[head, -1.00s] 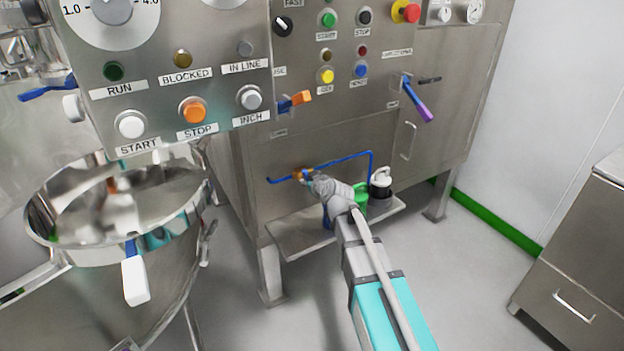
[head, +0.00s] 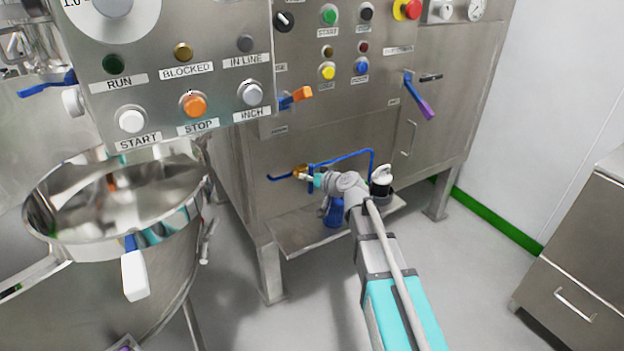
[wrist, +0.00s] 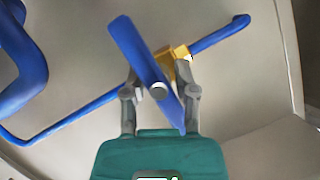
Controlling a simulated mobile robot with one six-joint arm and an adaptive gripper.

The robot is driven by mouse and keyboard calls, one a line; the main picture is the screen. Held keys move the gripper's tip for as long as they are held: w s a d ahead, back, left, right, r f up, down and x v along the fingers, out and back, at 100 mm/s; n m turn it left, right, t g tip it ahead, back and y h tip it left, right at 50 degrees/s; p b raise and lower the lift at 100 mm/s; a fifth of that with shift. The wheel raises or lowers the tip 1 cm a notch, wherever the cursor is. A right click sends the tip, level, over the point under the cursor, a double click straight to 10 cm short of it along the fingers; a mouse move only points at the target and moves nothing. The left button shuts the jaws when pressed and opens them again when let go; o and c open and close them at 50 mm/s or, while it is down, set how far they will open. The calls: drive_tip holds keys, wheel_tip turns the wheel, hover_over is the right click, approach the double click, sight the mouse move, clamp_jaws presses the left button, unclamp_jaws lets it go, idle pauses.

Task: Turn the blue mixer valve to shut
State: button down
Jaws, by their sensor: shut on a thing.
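The blue mixer valve has a flat blue lever (wrist: 145,57) and a brass body (wrist: 181,55), set on a thin blue pipe (wrist: 70,127). In the wrist view the lever slants from upper left to lower right, at a steep angle to the pipe. My gripper (wrist: 160,88) is shut on the lever, one finger on each side. In the head view the brass body (head: 300,171) shows low on the steel cabinet front. My gripper (head: 315,181) is just right of it and covers most of the lever.
A thicker blue bent pipe or handle (wrist: 22,75) is at the left of the wrist view. A steel bowl (head: 40,225) stands left.

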drive_tip(key=shift+w+d+r, duration=0.1)
drive_tip(key=shift+w+d, duration=0.1)
drive_tip(key=shift+d, duration=0.1)
drive_tip(key=c, duration=0.5)
unclamp_jaws()
drive_tip(key=shift+s, duration=0.1)
drive_tip(key=shift+a, duration=0.1)
drive_tip(key=shift+s+r, duration=0.1)
drive_tip(key=shift+s+d+r+p, duration=0.2)
drive_tip(key=shift+s+r+p, duration=0.15)
drive_tip(key=shift+p, duration=0.35)
drive_tip(key=s+d+r+m+g+h+p, duration=0.1)
drive_tip(key=s+d+r+g+h+p, duration=0.4)
drive_tip(key=s+d+r+p, duration=0.5)
drive_tip(key=s+d+r+m+g+h+p, duration=0.2)
drive_tip(key=s+d+r+p, duration=0.8)
drive_tip(key=p, duration=1.2)
drive_tip(key=s+d+g+h, duration=0.2)
drive_tip(key=s+d, duration=0.1)
drive_tip(key=s, duration=0.2)
drive_tip(key=shift+s+d+r+g+h, duration=0.2)
drive_tip(key=shift+s+d+g+h, duration=0.05)
drive_tip(key=shift+g+h, duration=0.15)
